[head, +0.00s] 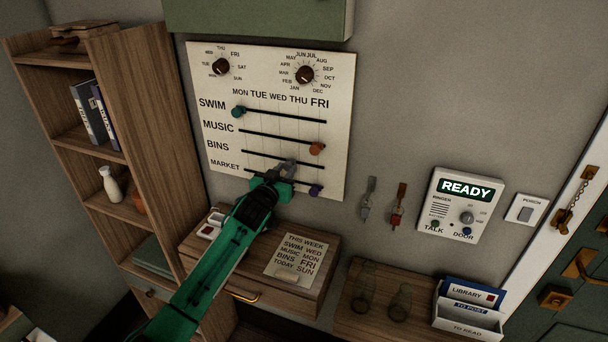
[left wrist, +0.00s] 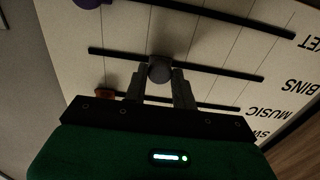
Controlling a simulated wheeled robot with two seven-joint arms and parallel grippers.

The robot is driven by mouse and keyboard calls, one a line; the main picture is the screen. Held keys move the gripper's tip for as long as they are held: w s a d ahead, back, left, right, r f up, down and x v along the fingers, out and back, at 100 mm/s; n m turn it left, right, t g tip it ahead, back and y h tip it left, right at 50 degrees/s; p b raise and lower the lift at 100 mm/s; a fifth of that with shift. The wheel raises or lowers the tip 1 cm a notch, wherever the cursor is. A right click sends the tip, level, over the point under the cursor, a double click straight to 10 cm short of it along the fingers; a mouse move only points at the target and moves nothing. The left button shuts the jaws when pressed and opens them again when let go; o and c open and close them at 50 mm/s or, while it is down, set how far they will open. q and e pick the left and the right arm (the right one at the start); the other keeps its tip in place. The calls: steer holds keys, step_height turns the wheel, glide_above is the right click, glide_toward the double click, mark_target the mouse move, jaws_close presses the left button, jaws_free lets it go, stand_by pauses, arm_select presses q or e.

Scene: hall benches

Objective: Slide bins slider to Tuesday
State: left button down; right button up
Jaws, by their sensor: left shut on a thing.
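The white wall board (head: 215,75) has rows SWIM, MUSIC, BINS and MARKET under MON to FRI. My left gripper (head: 287,165) reaches up to the BINS row. In the left wrist view its fingers (left wrist: 160,80) are shut on the dark grey bins slider (left wrist: 160,67). The slider sits on the bins track (left wrist: 225,73) a little past the middle toward FRI, apparently between WED and THU. In the head view the gripper largely hides it. The bins track's left part also shows there (head: 255,155). My right gripper is not in view.
The teal SWIM knob (head: 239,112) is at MON. The orange MUSIC knob (head: 317,149) and purple MARKET knob (head: 316,190) are at FRI, close to my gripper. A wooden cabinet (head: 310,290) with a printed card is below; a shelf (head: 165,120) stands left.

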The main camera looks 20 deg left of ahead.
arm_select(q)
glide_toward(264, 155)
steer(key=w, duration=0.2)
steer(key=w+d, duration=0.1)
steer(key=w, duration=0.1)
steer(key=shift+w, duration=0.1)
steer(key=shift+a, duration=0.55)
steer(key=c, duration=1.1)
jaws_free()
steer(key=shift+c, duration=0.2)
